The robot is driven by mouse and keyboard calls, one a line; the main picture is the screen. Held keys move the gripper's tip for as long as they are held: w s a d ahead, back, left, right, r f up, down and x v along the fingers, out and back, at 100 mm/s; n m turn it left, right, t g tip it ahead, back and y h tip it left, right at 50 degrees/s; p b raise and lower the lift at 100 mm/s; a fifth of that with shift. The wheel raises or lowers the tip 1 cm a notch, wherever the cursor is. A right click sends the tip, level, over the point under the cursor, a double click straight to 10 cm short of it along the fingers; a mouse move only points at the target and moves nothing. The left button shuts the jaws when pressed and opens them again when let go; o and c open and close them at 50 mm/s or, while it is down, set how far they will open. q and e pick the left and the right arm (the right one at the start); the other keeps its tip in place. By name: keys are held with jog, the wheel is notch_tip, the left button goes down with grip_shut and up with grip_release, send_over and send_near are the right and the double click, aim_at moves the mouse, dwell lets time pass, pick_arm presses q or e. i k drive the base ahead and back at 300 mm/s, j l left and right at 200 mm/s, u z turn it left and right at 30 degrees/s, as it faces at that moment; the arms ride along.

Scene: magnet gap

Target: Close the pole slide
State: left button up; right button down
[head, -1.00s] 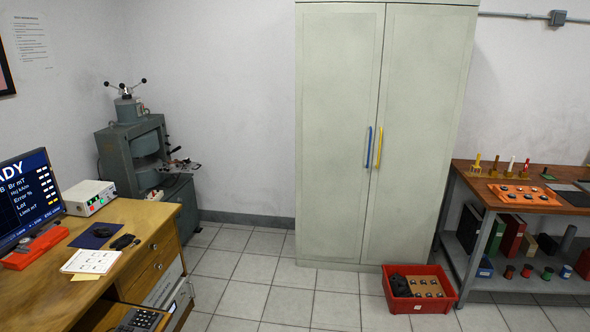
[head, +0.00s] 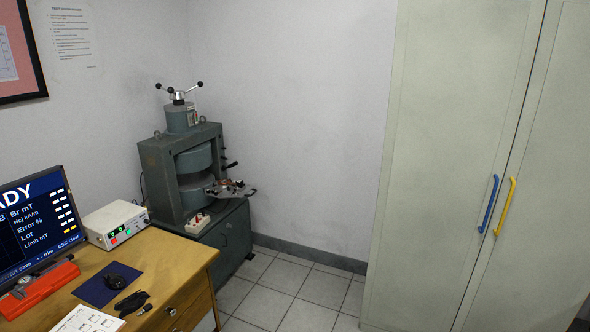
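A grey-green electromagnet machine (head: 150,168) stands in the back left corner on a dark green cabinet (head: 228,240). It has two round poles, an upper pole (head: 194,160) and a lower pole (head: 196,190), with an open gap between them. A three-armed handwheel with black knobs (head: 179,95) sits on top. Small levers stick out at the right of the poles. A small plate with parts on it (head: 231,189) juts out in front at gap height. I cannot tell which part is the slide. Neither of my grippers shows.
A tall pale cabinet (head: 440,170) fills the right. Tiled floor (head: 290,290) is clear between desk and cabinet.

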aim_at(240, 193)
jog(key=i+j, duration=0.1)
jog(key=i, duration=1.7)
jog(key=l+z, duration=0.05)
